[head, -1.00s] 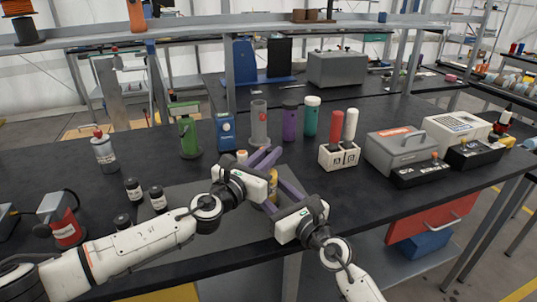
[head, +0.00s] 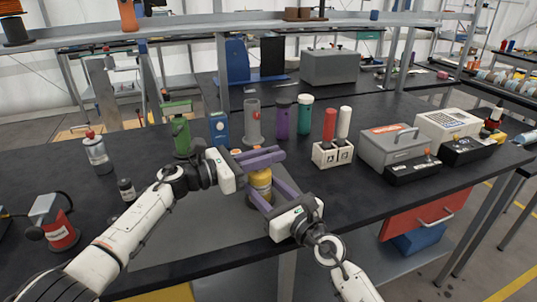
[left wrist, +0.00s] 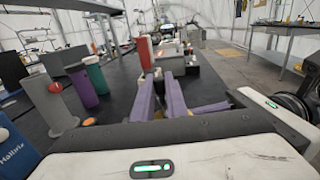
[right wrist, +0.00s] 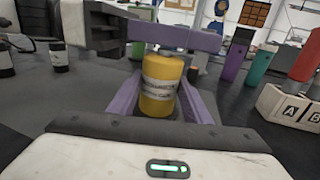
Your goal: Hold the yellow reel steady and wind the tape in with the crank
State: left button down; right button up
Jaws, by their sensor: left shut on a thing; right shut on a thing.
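The yellow reel (head: 260,182) stands upright on the dark bench, with a grey band around its middle; it also shows in the right wrist view (right wrist: 160,88). My right gripper (head: 259,193) is shut on it, one purple finger on each side. My left gripper (head: 275,157) is just above and behind the reel top, its purple fingers level and pointing right. It is shut on the crank, which the fingers almost wholly hide. In the right wrist view the left fingers (right wrist: 172,35) cross over the reel's top.
A white block (head: 332,155) with red and white cylinders stands right of the grippers. Behind are a grey cylinder (head: 253,122), purple (head: 283,118) and green (head: 304,115) cylinders. A black-capped jar (head: 127,190) stands near my left arm. Grey boxes stand at right.

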pick_arm(q)
jog(key=shift+s+d+m+g+h, duration=0.2)
jog(key=shift+s+m+g+h, duration=0.15)
jog(key=shift+m+g, duration=0.5)
jog(key=c, duration=1.7)
grip_release()
jog(key=shift+c, duration=0.2)
jog(key=shift+w, duration=0.1)
jog(key=shift+a+n, duration=0.2)
jog(key=shift+n, duration=0.05)
jog(key=shift+a, duration=0.25)
jog(key=v, duration=1.1)
jog(key=shift+a, duration=0.1)
